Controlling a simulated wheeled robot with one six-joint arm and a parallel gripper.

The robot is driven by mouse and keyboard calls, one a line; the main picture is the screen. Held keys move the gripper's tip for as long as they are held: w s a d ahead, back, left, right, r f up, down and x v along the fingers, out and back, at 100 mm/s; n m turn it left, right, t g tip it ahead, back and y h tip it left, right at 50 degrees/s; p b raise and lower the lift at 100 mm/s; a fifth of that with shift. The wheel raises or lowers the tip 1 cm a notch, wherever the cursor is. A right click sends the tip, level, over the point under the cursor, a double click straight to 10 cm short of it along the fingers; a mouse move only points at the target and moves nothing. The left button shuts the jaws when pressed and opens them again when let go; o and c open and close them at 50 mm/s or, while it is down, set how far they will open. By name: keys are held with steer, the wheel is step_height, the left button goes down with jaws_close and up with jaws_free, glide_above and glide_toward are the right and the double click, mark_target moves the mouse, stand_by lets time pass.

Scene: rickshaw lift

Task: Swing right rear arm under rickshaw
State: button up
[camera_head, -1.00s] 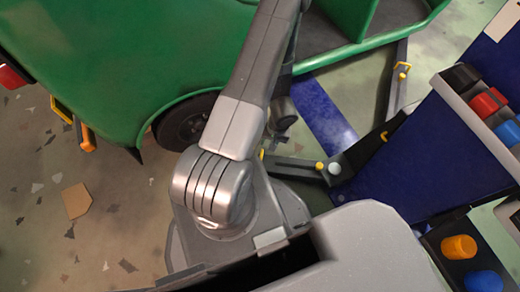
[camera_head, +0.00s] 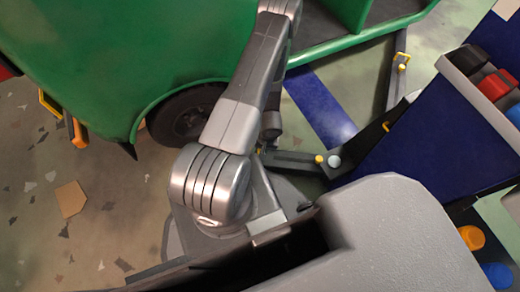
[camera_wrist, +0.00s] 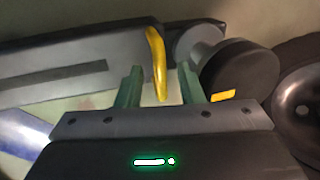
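The green rickshaw (camera_head: 130,55) fills the upper left of the head view, with a dark wheel (camera_head: 188,115) near my arm. A dark lift arm (camera_head: 290,159) runs from the blue lift post towards the rickshaw, partly hidden by my arm. In the wrist view a grey lift arm (camera_wrist: 60,68) carries a yellow handle (camera_wrist: 156,55) and ends by round dark pads (camera_wrist: 238,70). My gripper (camera_wrist: 160,82) is open, its two green fingers on either side of the handle's lower end. Contact cannot be told. My gripper is hidden in the head view.
The blue lift post (camera_head: 430,135) stands at the right. Another lift arm (camera_head: 397,75) with a yellow handle lies farther back. A tray of coloured items (camera_head: 490,80) is at the right edge. Open floor with a tan patch (camera_head: 71,199) is at the lower left.

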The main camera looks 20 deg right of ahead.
jaws_close()
steer(key=shift+w, duration=0.1)
